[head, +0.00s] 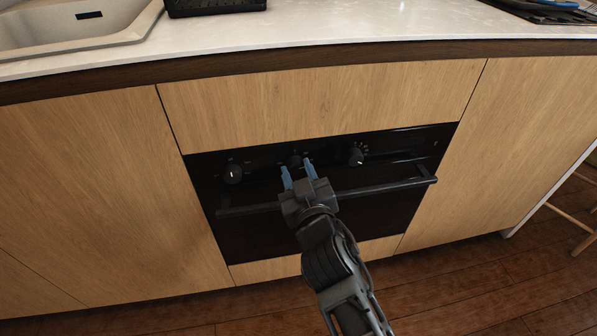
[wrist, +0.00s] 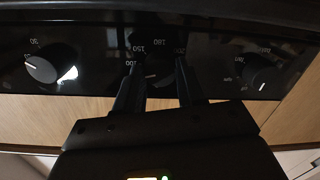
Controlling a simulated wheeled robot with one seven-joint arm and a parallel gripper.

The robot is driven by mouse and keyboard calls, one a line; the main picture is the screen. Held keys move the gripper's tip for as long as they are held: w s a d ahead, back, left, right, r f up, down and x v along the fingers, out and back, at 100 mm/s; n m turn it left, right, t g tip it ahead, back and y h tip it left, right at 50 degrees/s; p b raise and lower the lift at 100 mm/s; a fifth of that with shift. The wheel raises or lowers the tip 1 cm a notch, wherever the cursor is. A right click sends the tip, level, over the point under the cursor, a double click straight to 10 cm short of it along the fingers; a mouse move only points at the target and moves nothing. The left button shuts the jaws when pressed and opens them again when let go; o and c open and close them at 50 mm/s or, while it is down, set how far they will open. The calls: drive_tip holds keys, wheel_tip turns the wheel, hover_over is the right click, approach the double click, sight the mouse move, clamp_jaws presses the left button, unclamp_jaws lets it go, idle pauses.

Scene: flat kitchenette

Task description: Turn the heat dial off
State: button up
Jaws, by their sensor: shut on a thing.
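The heat dial (head: 295,160) is the small black middle knob on the oven's glossy black control panel. Between my fingers in the wrist view, the dark dial (wrist: 158,68) shows faintly, with upside-down numbers 150 and 180 by it. My gripper (head: 297,168) reaches up to the panel from below, its two blue-tipped fingers on either side of the dial. In the wrist view my gripper (wrist: 158,82) has one finger at each side of the dial, shut on it. The dial's pointer is too dark to read.
Two other dials, left (head: 232,174) and right (head: 357,156), flank the middle one. The oven's handle bar (head: 390,187) runs across below, close to my gripper. A white countertop (head: 330,24) overhangs wooden fronts. A stool (head: 575,215) stands far right. The wooden floor (head: 480,285) is clear.

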drive_tip(key=n, duration=0.6)
drive_tip(key=shift+a+n+h, duration=0.1)
drive_tip(key=shift+n+h, duration=0.2)
drive_tip(key=shift+n, duration=0.1)
drive_tip(key=n, duration=0.3)
drive_tip(key=shift+h+p, duration=0.3)
drive_tip(key=shift+p, duration=0.05)
drive_tip(key=shift+f+n, duration=0.1)
drive_tip(key=shift+n, duration=2)
drive_tip(key=o, duration=1)
drive_tip(key=shift+o, duration=0.2)
drive_tip(key=p+v, duration=0.1)
drive_tip(key=v, duration=0.7)
drive_tip(key=shift+a+f, duration=0.1)
drive_tip(key=shift+a, duration=0.05)
